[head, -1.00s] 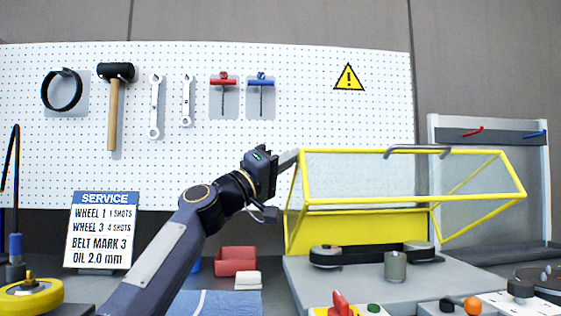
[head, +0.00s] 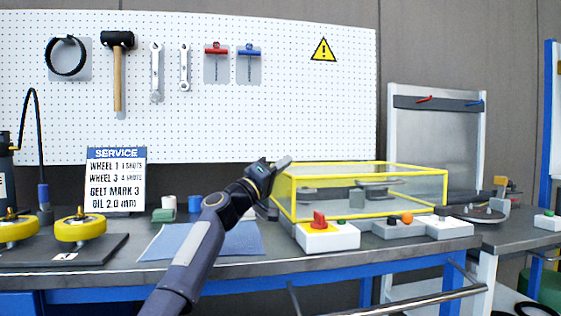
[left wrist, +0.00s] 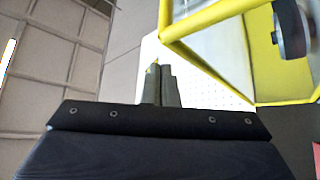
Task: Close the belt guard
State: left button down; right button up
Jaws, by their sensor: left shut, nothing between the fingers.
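The belt guard (head: 360,170) is a clear box with a yellow frame on the right half of the bench. In the head view it sits down level over the belt unit, its lower yellow edge near the bench plate. Whether it is fully seated I cannot tell. My left gripper (head: 284,163) is shut and empty at the guard's upper left corner; contact is unclear. In the left wrist view, the shut fingers (left wrist: 161,86) point up beside the yellow frame (left wrist: 215,18). The belt wheels show dimly through the clear panel. My right gripper is not in view.
A box with a red switch (head: 326,234) and button boxes (head: 402,226) stand in front of the guard. A blue mat (head: 205,242) lies left of it. Yellow wheels (head: 80,229) and a service sign (head: 116,180) stand farther left.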

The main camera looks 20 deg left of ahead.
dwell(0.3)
pick_arm(q)
jog(key=s+a+f+b, duration=0.1)
jog(key=s+a+b, duration=0.2)
jog(key=s, duration=0.4)
jog(key=s+a+f+b, duration=0.1)
jog(key=s+a+b, duration=0.2)
jog(key=s, duration=0.4)
jog(key=shift+s+a+f, duration=0.15)
jog(key=shift+s+a, duration=0.15)
jog(key=shift+a, duration=0.45)
jog(key=shift+d, duration=0.1)
